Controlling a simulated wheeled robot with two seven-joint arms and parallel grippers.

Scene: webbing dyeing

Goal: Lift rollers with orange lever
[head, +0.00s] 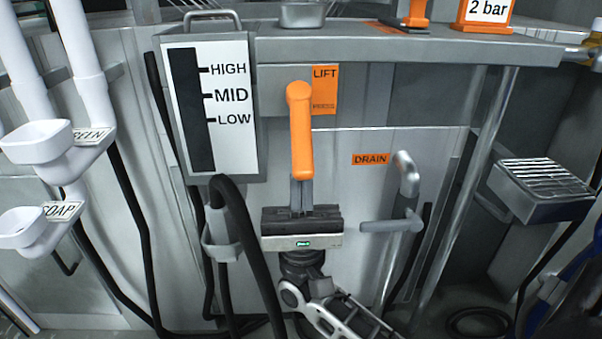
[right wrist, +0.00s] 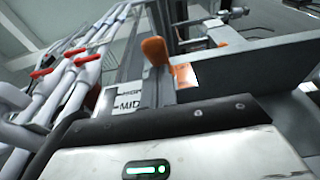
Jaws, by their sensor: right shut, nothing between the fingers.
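The orange lever (head: 301,130) stands nearly upright in front of the machine, beside the orange LIFT label (head: 325,88). Its rounded top is up and its lower end is just above my right gripper. My right gripper (head: 302,192) comes up from below with its narrow grey fingers shut, directly under the lever's lower end in the head view. I cannot tell whether they touch. In the right wrist view the lever (right wrist: 155,51) rises beyond my gripper's body, and the fingertips are hidden. The rollers are not identifiable. My left gripper is not in view.
A HIGH/MID/LOW gauge (head: 228,158) is left of the lever. A grey handle (head: 407,175) by the orange DRAIN label (head: 371,159) is on the right. A black hose (head: 240,218) hangs close left of my gripper. A metal ledge (head: 420,49) runs above.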

